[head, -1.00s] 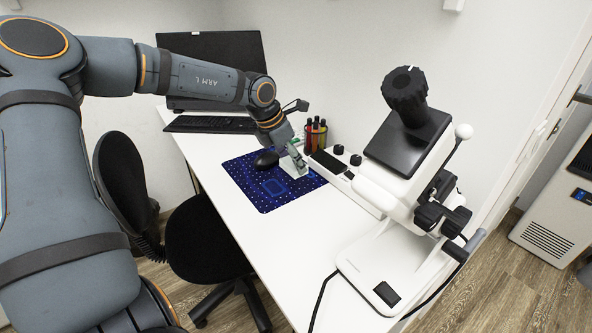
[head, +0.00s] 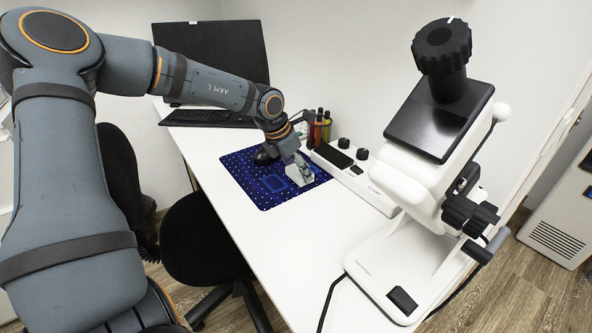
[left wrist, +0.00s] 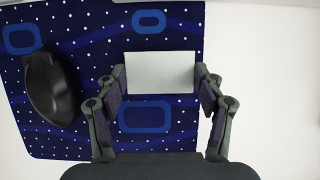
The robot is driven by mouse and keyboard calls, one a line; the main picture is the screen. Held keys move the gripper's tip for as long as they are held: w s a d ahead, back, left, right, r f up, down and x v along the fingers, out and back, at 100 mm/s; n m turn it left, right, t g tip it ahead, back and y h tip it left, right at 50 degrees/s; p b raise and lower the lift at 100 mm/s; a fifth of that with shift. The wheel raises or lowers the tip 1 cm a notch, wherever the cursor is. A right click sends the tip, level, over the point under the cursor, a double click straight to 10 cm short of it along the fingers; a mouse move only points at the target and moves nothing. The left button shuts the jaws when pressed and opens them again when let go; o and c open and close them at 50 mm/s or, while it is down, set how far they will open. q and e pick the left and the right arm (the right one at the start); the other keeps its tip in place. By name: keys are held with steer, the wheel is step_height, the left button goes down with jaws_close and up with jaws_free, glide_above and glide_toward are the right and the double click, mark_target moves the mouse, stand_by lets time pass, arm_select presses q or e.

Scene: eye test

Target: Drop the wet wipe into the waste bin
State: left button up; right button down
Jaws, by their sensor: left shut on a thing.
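The wet wipe shows as a flat white rectangle (left wrist: 160,73) in the left wrist view, between the two fingers of my left gripper (left wrist: 160,84). The fingers are closed against its left and right edges. In the head view my left gripper (head: 300,170) is low over the right part of a dark blue patterned mat (head: 262,198); the wipe is small and hard to make out there. I cannot tell whether it still touches the mat. No waste bin is visible in either view. My right gripper is not in view.
A black mouse (left wrist: 52,90) lies on the mat, left of the wipe. Behind are a keyboard (head: 208,118) and monitor (head: 212,52). A white control box (head: 352,178) and a large white microscope-like device (head: 410,187) stand right. A black chair (head: 205,240) is at the desk's left edge. The front desktop is clear.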

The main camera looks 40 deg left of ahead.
arm_select(q)
steer(key=shift+w+f, duration=0.1)
steer(key=shift+f, duration=0.2)
steer(key=o, duration=1)
steer(key=shift+r, duration=0.1)
